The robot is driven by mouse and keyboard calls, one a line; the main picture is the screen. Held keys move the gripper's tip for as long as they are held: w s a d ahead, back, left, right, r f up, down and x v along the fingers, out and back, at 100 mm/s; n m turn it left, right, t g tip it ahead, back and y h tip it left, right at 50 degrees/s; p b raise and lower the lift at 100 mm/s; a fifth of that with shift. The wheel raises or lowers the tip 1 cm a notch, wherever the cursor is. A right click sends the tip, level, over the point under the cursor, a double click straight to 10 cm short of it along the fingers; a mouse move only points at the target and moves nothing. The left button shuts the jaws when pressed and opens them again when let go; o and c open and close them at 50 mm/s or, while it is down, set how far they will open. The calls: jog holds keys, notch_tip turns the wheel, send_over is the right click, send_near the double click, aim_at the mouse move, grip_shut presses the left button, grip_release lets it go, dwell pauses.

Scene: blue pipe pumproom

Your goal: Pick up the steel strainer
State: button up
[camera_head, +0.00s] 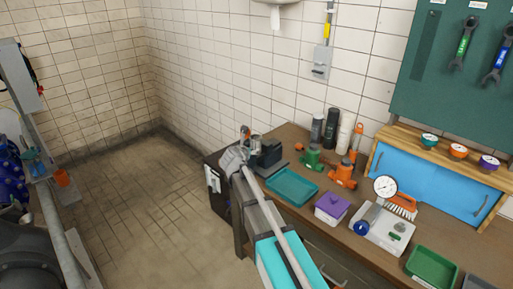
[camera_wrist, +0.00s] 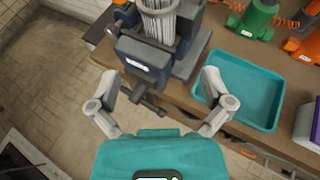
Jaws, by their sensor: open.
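The steel strainer (camera_wrist: 158,18) is a ribbed, silvery cylinder at the top of the wrist view, cut off by the frame's upper edge. It appears upright in the jaws of a dark grey bench vise (camera_wrist: 145,62). My gripper (camera_wrist: 161,80) is open and empty, its two fingers spread wide on either side of the vise's front, with the strainer beyond the fingertips. In the head view, the vise (camera_head: 267,154) stands at the left end of the workbench, partly behind my gripper (camera_head: 242,148). The strainer is small and hard to make out there.
A teal tray (camera_wrist: 262,97) lies right of the vise, close to my right finger. Green (camera_head: 313,157) and orange (camera_head: 343,173) fittings, a purple-lidded box (camera_head: 332,207) and a gauge (camera_head: 385,188) stand farther right on the bench. Open floor (camera_head: 130,190) lies left.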

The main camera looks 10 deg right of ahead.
aim_at(254, 144)
jog(key=shift+w, duration=0.1)
dwell(0.3)
jog(key=b+x, duration=0.3)
jog(key=x, duration=0.4)
jog(key=shift+w+d+f, duration=0.2)
jog(key=shift+w+d, duration=0.1)
jog(key=shift+w, duration=0.3)
jog(key=shift+r+b+x, duration=0.1)
jog(key=shift+b+x, duration=0.35)
jog(key=shift+x, duration=0.9)
jog(key=shift+r+b+x, duration=0.15)
jog(key=shift+b+x, duration=0.3)
jog(key=shift+x, duration=0.9)
jog(key=c, duration=1.1)
